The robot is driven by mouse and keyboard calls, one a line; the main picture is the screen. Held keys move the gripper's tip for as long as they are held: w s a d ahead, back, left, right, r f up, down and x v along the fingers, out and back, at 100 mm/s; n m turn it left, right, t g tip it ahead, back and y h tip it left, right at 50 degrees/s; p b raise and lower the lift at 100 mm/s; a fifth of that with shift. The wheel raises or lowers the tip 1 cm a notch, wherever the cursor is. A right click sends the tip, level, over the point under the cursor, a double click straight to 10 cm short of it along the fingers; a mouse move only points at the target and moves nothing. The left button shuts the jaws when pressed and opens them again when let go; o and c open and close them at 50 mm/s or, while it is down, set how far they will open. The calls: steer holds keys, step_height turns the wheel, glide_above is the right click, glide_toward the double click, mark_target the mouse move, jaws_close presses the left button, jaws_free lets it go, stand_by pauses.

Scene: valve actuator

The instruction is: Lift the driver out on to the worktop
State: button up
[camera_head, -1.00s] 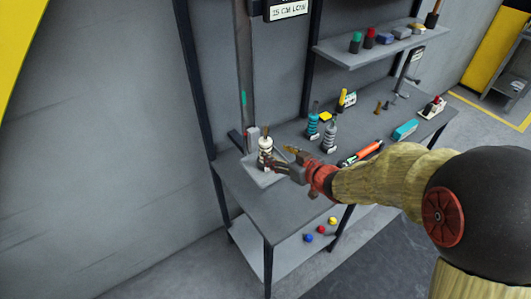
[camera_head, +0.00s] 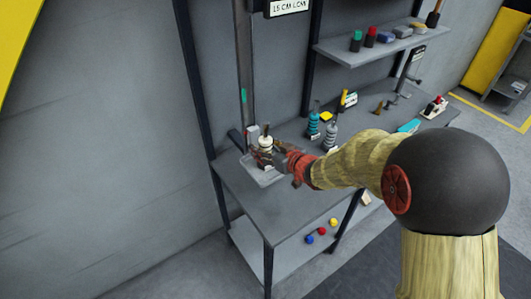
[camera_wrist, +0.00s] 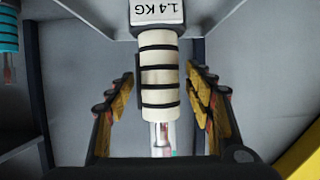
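The cream driver (camera_head: 265,142) with black bands stands at the left end of the worktop (camera_head: 240,188), over a light tray (camera_head: 262,178). In the wrist view its banded handle (camera_wrist: 160,80) lies between the two yellow-padded fingers, with a clear shaft below it. My gripper (camera_wrist: 160,90) is open around the handle, with a visible gap on each side. In the head view my gripper (camera_head: 268,156) partly hides the driver's lower part.
A teal driver (camera_head: 313,124) and a grey driver (camera_head: 330,135) stand to the right on the worktop. A label reading 1.4 KG (camera_wrist: 157,11) is close to the handle. A post (camera_head: 245,90) rises behind the tray. A shelf (camera_head: 350,57) hangs above.

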steer(key=shift+c, duration=1.2)
jaws_close()
steer(key=shift+w+r, duration=0.1)
steer(key=shift+r, duration=0.15)
